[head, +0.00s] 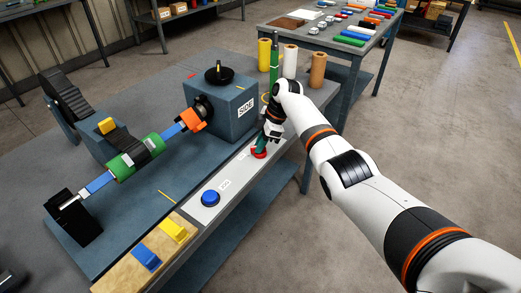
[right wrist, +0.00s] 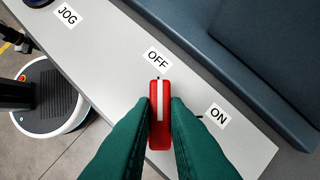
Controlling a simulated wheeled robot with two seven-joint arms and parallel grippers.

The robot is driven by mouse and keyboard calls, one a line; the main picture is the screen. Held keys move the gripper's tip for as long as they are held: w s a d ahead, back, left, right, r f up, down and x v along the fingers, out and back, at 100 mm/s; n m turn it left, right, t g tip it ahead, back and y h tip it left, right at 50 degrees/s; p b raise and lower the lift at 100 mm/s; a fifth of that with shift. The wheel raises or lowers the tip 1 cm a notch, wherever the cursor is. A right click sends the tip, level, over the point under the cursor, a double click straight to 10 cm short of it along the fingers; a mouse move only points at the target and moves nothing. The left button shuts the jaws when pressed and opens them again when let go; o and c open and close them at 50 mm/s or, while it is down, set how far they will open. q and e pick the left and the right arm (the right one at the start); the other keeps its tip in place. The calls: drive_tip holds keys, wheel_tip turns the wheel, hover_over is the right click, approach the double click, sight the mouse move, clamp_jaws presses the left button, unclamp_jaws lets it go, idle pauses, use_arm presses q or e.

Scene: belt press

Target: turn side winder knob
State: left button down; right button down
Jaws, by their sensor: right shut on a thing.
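The blue-grey box labelled SIDE (head: 228,112) carries a round black knob (head: 217,79) with a yellow pointer line on its top. A red switch handle (right wrist: 159,132) with a white stripe sits on the light panel, and its stripe points to the OFF label (right wrist: 157,59). The ON label (right wrist: 216,116) is to its right. My right gripper (head: 262,143) has its green fingers shut on the red switch handle, one on each side, as the right wrist view (right wrist: 160,108) shows. It is apart from the black knob. My left gripper is not in view.
A blue button (head: 210,198) stands on the light panel (head: 237,183) by the JOG label (right wrist: 67,15). A shaft with a green roller (head: 135,157) and an orange clamp (head: 191,120) runs left of the box. Yellow, white and brown cylinders (head: 289,62) stand behind my right gripper.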

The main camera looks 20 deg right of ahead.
drive_tip(key=shift+n, duration=0.3)
idle(0.4)
drive_tip(key=c, duration=1.4)
unclamp_jaws()
drive_tip(key=shift+c, duration=0.2)
drive_tip(key=v, duration=1.2)
drive_tip(key=shift+w+b, duration=0.15)
drive_tip(key=shift+b, duration=0.15)
